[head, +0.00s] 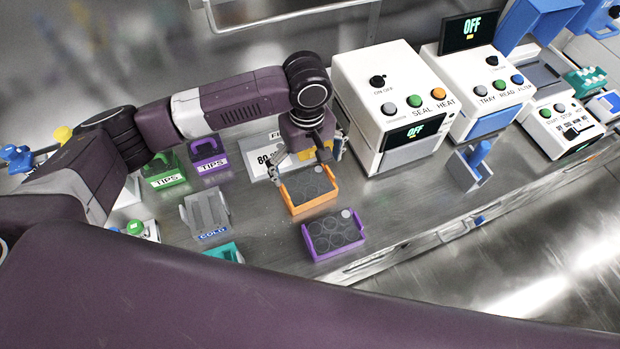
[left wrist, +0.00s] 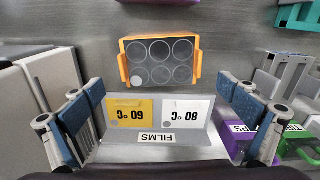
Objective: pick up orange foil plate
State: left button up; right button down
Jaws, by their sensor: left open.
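The orange plate (head: 309,188) lies flat on the metal bench, with orange end walls and a dark top marked with round wells. In the left wrist view the plate (left wrist: 161,62) shows whole, with two rows of circles and one pale round spot at a lower corner. My left gripper (head: 305,160) is above the bench, just behind the plate in the head view. It is open and empty; in the left wrist view its fingers (left wrist: 160,105) are spread wide, on either side of the films stand and short of the plate. My right gripper is not in view.
The films stand (left wrist: 160,112), with 60 °C and 80 °C panels, is under my left gripper. A purple plate (head: 334,234) lies close in front of the orange one. Purple and green tips boxes (head: 208,158) (head: 164,172) and a cold rack (head: 206,213) stand left. A white sealer (head: 388,105) stands right.

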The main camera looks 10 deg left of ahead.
aim_at(308, 185)
pick_arm(q)
jog(key=shift+s+f+p, duration=0.3)
jog(key=shift+f+p, duration=0.1)
jog(key=shift+f, duration=0.55)
jog(key=shift+f+p, duration=0.3)
jog(key=shift+f, duration=0.45)
notch_tip(308, 185, down, 3)
jog(key=shift+w+d+r, duration=0.1)
jog(key=shift+w+r, duration=0.05)
jog(key=shift+r, duration=0.05)
jog(key=c, duration=1)
jog(key=shift+c, duration=0.2)
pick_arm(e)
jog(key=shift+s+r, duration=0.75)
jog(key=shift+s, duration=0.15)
pick_arm(q)
jog(key=shift+r, duration=0.1)
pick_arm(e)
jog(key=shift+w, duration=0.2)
